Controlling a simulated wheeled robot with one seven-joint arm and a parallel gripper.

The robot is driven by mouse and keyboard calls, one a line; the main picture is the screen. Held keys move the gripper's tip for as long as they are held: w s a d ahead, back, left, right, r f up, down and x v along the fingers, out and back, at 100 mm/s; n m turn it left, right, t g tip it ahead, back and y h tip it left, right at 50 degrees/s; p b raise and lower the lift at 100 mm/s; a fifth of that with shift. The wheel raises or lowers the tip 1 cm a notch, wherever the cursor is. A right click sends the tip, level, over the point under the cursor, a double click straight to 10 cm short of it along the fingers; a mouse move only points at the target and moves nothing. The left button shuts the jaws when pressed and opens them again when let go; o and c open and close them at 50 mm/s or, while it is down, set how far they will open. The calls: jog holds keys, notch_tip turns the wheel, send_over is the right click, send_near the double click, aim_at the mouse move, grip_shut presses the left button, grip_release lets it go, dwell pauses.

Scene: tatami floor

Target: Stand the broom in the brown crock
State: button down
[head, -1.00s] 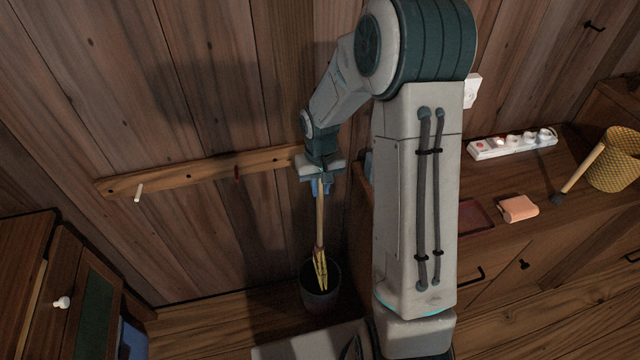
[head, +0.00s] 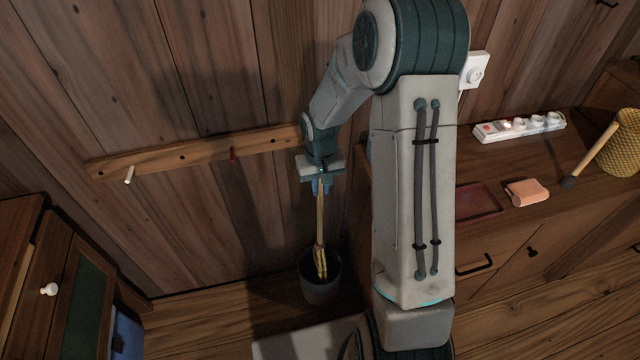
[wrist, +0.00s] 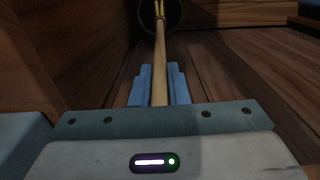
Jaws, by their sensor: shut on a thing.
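The broom has a light wooden handle (head: 320,215) and yellow bristles (head: 320,262). It hangs nearly upright, bristles down, from my gripper (head: 321,187), which is shut on the upper handle. A dark, round pot (head: 318,291), apparently the crock, stands on the floor by the wall; it looks grey-black rather than brown. The bristle ends are inside its mouth, and their tips are hidden; I cannot tell whether they touch the bottom. In the wrist view, the handle (wrist: 160,60) runs between my blue fingers toward the dark pot mouth (wrist: 176,18).
A peg rail (head: 200,155) runs along the wall behind. A cabinet (head: 40,280) stands at left. The right counter holds a red tray (head: 478,203), a pink object (head: 527,192), a power strip (head: 520,127), a wooden-handled tool (head: 595,152) and a yellow basket (head: 622,145).

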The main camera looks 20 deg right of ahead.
notch_tip(320, 180, down, 10)
jog(key=b, duration=0.7)
dwell(0.4)
jog(key=c, duration=1.3)
grip_release()
jog(key=shift+r, duration=0.1)
notch_tip(320, 180, up, 14)
jog(key=p, duration=0.3)
send_over(320, 208)
jog(key=shift+w+d, duration=0.1)
jog(key=shift+w, duration=0.3)
